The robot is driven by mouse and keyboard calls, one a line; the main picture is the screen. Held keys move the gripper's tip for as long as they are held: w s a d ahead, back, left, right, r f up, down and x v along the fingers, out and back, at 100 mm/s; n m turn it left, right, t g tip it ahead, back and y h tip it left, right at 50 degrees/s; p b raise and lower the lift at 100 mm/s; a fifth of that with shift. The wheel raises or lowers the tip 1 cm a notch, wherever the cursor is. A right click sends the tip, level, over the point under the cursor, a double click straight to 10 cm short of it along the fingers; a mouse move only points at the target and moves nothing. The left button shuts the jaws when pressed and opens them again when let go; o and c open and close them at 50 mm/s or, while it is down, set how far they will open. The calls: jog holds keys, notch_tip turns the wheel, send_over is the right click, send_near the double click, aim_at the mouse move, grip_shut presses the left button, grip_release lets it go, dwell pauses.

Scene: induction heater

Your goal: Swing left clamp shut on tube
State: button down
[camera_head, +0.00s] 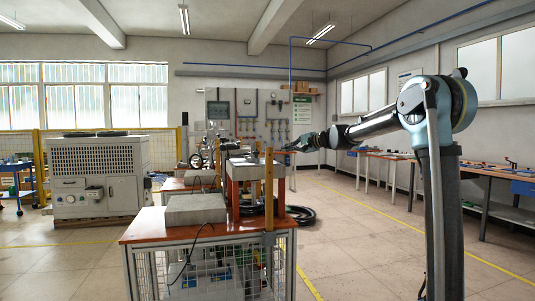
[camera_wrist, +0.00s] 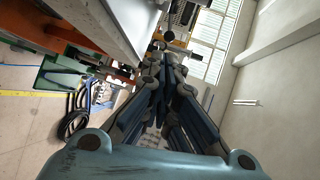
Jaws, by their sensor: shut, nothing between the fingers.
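My gripper (camera_head: 291,146) is at the end of my arm, which reaches in from the right in the head view, beside the machine (camera_head: 243,168) on the workbench. In the wrist view the gripper (camera_wrist: 168,62) has its dark fingers drawn together, with nothing seen between them. A green bracket-like part (camera_wrist: 58,77) and orange parts (camera_wrist: 62,31) are to the left of the fingers, apart from them. I cannot tell whether either is the left clamp. The tube and the clamp's position cannot be made out in either view.
A workbench with an orange top (camera_head: 140,233) and mesh sides stands in front, with a grey box (camera_head: 195,209) on it. A black coiled hose (camera_head: 300,215) lies on the floor. A white cabinet unit (camera_head: 98,175) stands left. The floor at right is mostly free.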

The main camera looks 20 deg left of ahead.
jog(key=shift+w+a+r, duration=0.2)
jog(key=shift+w+a, duration=0.3)
jog(key=shift+w, duration=0.05)
jog(key=shift+w+a+r, duration=0.2)
jog(key=shift+w+a, duration=0.3)
jog(key=shift+w, duration=0.05)
jog(key=x, duration=1.4)
jog(key=shift+r, duration=0.15)
jog(key=shift+d, duration=0.1)
